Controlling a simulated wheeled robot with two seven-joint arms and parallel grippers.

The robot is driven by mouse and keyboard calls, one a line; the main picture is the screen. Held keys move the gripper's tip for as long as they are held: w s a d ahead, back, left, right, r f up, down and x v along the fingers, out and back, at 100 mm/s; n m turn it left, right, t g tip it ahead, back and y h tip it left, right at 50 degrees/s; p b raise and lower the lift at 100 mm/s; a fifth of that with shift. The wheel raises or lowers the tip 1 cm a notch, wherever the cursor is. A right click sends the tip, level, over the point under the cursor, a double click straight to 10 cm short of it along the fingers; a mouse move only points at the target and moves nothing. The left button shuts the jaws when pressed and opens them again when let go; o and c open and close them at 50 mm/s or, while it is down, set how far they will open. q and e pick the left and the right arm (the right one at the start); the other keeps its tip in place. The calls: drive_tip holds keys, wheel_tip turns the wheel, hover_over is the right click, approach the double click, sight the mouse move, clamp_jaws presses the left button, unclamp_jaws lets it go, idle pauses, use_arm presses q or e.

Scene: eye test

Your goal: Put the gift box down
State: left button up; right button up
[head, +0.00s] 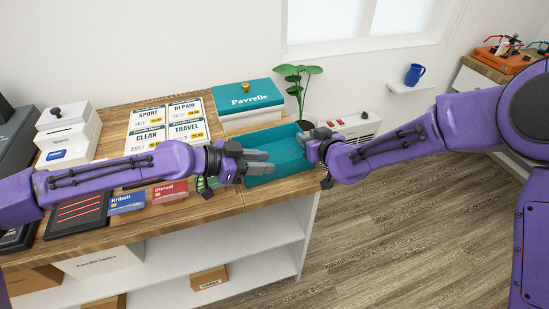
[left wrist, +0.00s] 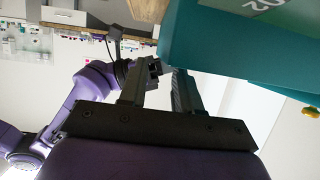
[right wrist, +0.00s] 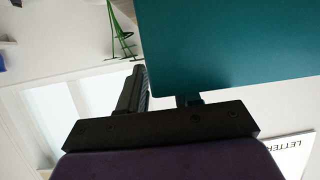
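The gift box appears to be the teal open-topped box (head: 285,153) over the right end of the wooden counter. Its inside faces up in the head view. My left gripper (head: 271,161) is at the box's near left part, with its fingers either side of a wall. My right gripper (head: 318,138) is at the box's right end. In the left wrist view, the gripper (left wrist: 165,72) meets the box's lower corner (left wrist: 230,50). In the right wrist view, one finger (right wrist: 136,88) lies along the box (right wrist: 235,45); the other is mostly hidden behind it. The gap under the box is unclear.
A teal-topped Pavrelle box (head: 244,94) stands behind the gift box, beside a plant (head: 298,80). A price sheet (head: 168,125), small blue (head: 127,202) and red (head: 170,191) boxes lie left. The wooden counter (head: 225,203) ends just right of the gift box.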

drive_tip(key=shift+s+r, duration=0.1)
drive_tip(key=shift+s, duration=0.05)
use_arm(q)
drive_tip(key=v, duration=0.8)
use_arm(e)
drive_tip(key=v, duration=1.2)
drive_tip(key=shift+a, duration=0.1)
